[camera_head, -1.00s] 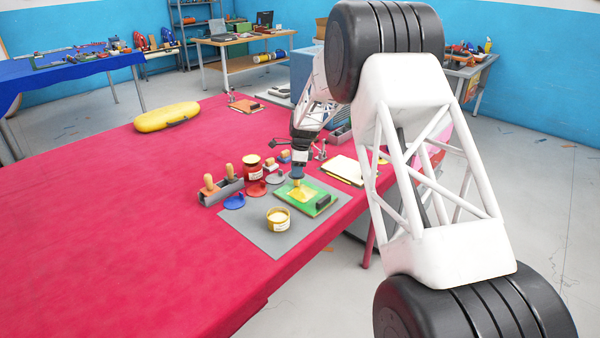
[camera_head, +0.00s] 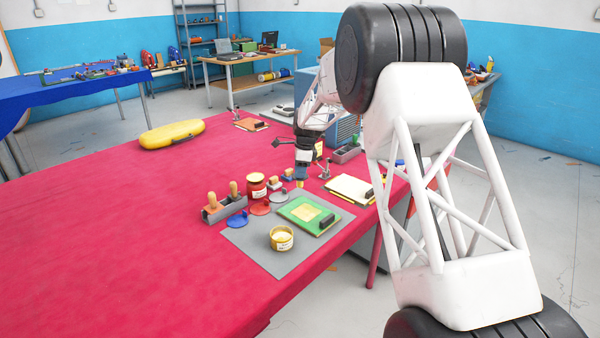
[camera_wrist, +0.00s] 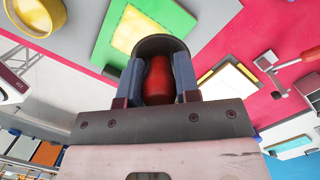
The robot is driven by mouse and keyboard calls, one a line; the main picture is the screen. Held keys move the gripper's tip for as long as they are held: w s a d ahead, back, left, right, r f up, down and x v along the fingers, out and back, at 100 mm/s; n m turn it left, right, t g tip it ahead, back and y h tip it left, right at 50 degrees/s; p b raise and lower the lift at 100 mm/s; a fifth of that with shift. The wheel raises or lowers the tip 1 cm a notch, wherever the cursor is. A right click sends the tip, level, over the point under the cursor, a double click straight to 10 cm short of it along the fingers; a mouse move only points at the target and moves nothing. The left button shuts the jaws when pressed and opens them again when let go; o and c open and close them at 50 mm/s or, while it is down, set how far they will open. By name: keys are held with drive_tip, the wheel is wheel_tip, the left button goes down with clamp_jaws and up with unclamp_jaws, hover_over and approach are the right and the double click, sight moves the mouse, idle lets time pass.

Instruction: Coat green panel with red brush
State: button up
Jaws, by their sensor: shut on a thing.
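The green panel (camera_head: 327,228) lies flat on a grey mat, with a yellow patch in its middle and a black block on its right end. The panel also shows at the top of the wrist view (camera_wrist: 176,22). My gripper (camera_head: 301,174) is beyond the panel's far edge in the head view, apart from it. In the wrist view my gripper (camera_wrist: 158,85) is shut on the red brush (camera_wrist: 159,78), whose red handle sits between the fingers. A yellowish tip shows below the fingers in the head view; a dark round rim hides the bristles in the wrist view.
An open tin of yellow paint (camera_head: 282,240) stands on the grey mat (camera_head: 262,256). A red tin (camera_head: 256,187), coloured discs and a holder with wooden-handled tools (camera_head: 226,209) stand left of the panel. A clipboard (camera_head: 350,188) lies right.

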sight(302, 184)
idle(0.7)
drive_tip(key=shift+w+d+f, duration=0.1)
drive_tip(key=shift+w+d, duration=0.15)
drive_tip(key=shift+d, duration=0.05)
drive_tip(key=shift+f, duration=0.1)
drive_tip(key=shift+f, duration=3.2)
drive_tip(key=shift+s+d+f, duration=0.65)
drive_tip(key=shift+s+d, duration=2.75)
drive_tip(key=shift+d, duration=0.05)
drive_tip(key=shift+w+a, duration=3.45)
drive_tip(key=shift+a, duration=0.05)
drive_tip(key=shift+r, duration=4)
